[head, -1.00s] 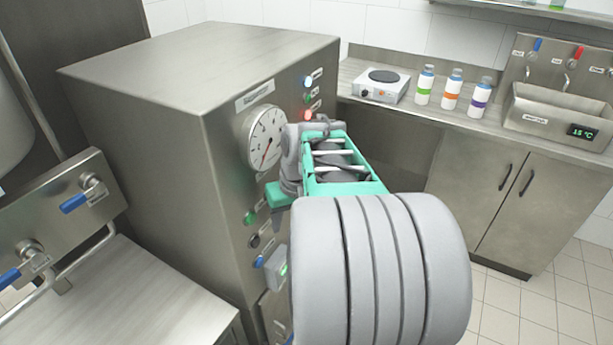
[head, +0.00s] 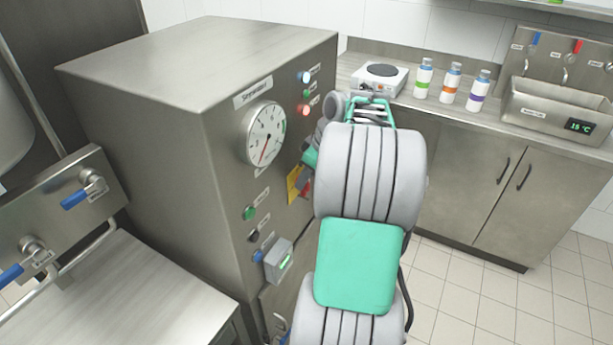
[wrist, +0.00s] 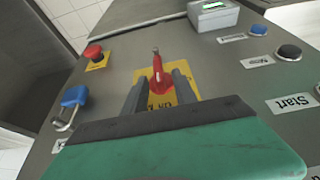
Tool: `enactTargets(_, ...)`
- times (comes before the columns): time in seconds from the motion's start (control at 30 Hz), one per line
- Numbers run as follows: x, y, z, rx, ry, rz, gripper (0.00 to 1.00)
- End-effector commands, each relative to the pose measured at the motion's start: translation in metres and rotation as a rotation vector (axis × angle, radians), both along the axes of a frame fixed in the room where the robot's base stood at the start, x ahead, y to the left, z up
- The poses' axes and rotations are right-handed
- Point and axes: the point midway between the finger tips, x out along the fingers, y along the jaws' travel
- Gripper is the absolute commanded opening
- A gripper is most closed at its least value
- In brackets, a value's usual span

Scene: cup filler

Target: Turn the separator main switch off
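The separator (head: 190,110) is a steel cabinet with a dial and a labelled front panel. Its main switch shows in the wrist view as a red handle (wrist: 158,80) on a yellow plate (wrist: 172,92). In the head view the yellow plate (head: 293,186) is partly covered by my gripper and arm. My gripper (wrist: 161,75) faces the panel with its two grey fingers parted, one on each side of the red handle. Gaps show between fingers and handle, so it appears open. In the head view the fingertips are mostly hidden behind my arm.
A grey display box (wrist: 213,14), blue button (wrist: 258,30) and black button (wrist: 288,52) lie right. A counter with a hotplate (head: 380,80) stands behind.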

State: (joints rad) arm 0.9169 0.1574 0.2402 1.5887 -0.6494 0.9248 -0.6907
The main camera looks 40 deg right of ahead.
Motion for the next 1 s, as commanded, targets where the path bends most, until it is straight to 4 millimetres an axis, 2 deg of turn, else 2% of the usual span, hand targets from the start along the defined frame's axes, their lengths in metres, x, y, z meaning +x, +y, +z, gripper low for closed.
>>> enactTargets(0.17,0.0003,0.0001,0.0001,-0.001,0.0,0.0,0.34)
enactTargets(0.6,0.0003,0.0002,0.0006,-0.001,-0.001,0.0,0.0)
enactTargets(1.0,0.0006,-0.0019,0.0009,-0.003,-0.002,0.0,0.0)
